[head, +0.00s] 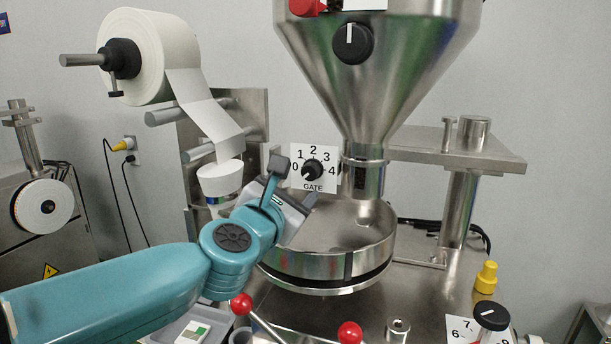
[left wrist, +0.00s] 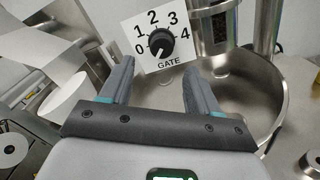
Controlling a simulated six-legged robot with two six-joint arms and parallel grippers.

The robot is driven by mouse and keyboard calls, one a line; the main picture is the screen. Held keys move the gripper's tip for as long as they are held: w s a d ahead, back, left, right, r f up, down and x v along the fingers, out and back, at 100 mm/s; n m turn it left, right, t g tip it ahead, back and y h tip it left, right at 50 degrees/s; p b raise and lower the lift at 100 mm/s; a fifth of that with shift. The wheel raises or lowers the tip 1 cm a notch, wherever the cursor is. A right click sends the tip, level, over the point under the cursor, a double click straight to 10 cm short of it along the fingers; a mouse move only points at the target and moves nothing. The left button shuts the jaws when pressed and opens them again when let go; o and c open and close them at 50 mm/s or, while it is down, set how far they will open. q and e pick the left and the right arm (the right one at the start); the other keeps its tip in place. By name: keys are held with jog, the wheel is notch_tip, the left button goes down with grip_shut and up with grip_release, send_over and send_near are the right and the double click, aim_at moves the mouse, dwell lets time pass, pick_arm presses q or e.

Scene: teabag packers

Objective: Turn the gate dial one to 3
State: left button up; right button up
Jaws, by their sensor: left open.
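The gate dial (head: 313,169) is a black knob on a white plate marked 0 to 4 with the word GATE. It also shows in the left wrist view (left wrist: 160,43), beyond the fingertips. Its pale pointer mark seems to face the lower left, near the 0 side; the exact setting is hard to tell. My left gripper (head: 296,182) is open and empty, just in front of the plate at its lower left. In the left wrist view, the two fingers (left wrist: 160,68) stand apart below the knob, with no contact visible. My right gripper is not in view.
A steel hopper (head: 385,80) with another black dial (head: 352,44) rises above a round steel pan (head: 330,262). A paper roll (head: 150,55) hangs at upper left. Red-knobbed levers (head: 349,333) and a numbered dial (head: 491,316) stand in front. Open air lies before the gate plate.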

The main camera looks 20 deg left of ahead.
aim_at(307, 175)
pick_arm(q)
jog(key=w, duration=0.4)
jog(key=w+p, duration=0.1)
jog(key=w, duration=0.1)
jog(key=shift+d+r, duration=0.1)
jog(key=shift+d, duration=0.15)
jog(key=shift+w+a, duration=0.1)
jog(key=shift+w, duration=0.1)
jog(key=c, duration=1)
